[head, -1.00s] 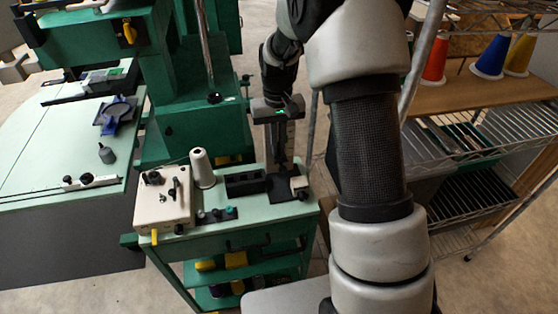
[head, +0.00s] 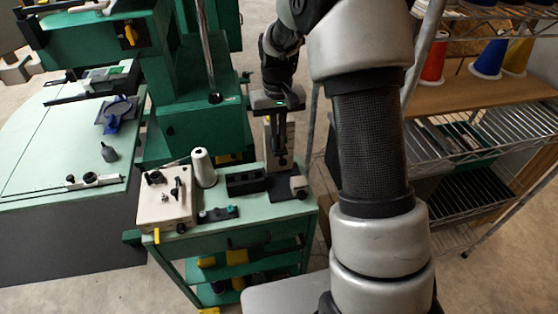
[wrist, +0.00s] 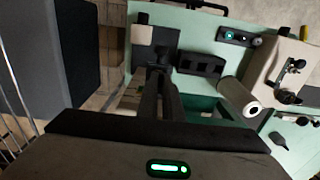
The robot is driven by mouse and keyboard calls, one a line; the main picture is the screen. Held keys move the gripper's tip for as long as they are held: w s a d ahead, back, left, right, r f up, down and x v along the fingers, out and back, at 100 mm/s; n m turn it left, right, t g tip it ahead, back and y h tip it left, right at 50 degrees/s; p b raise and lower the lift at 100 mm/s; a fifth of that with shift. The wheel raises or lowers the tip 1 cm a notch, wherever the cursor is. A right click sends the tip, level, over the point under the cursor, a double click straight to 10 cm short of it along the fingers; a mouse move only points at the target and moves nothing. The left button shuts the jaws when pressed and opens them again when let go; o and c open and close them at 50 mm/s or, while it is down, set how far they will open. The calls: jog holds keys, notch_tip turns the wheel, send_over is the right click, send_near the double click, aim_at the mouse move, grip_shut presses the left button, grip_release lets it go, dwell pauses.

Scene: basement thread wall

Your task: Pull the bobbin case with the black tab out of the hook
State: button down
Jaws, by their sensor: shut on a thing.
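My gripper (head: 281,158) hangs fingers-down over the black stand (head: 284,188) at the right end of the green cart top. The stand carries a pale block (head: 299,186) on its right. In the wrist view, my gripper (wrist: 157,76) has its long dark fingers close together, pointing at the stand beside the pale block (wrist: 143,35). They are shut on a small dark piece at the tips, seemingly the bobbin case. Its black tab and the hook are too small and dark to make out, so I cannot tell whether the case is clear of the hook.
A black slotted holder (head: 247,181), a white thread cone (head: 203,168), a beige box with knobs (head: 166,201) and a small dark switch strip (head: 218,213) stand left of the stand. A green machine column (head: 190,95) rises behind. A wire shelf (head: 470,150) stands at right.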

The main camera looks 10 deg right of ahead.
jog(key=shift+r, duration=0.15)
jog(key=shift+r+p, duration=1.05)
jog(key=shift+r, duration=0.3)
jog(key=c, duration=1.8)
grip_release()
jog(key=shift+c, duration=0.2)
jog(key=shift+r, duration=0.1)
notch_tip(320, 180, up, 17)
jog(key=shift+r+p, duration=0.15)
jog(key=shift+p, duration=0.25)
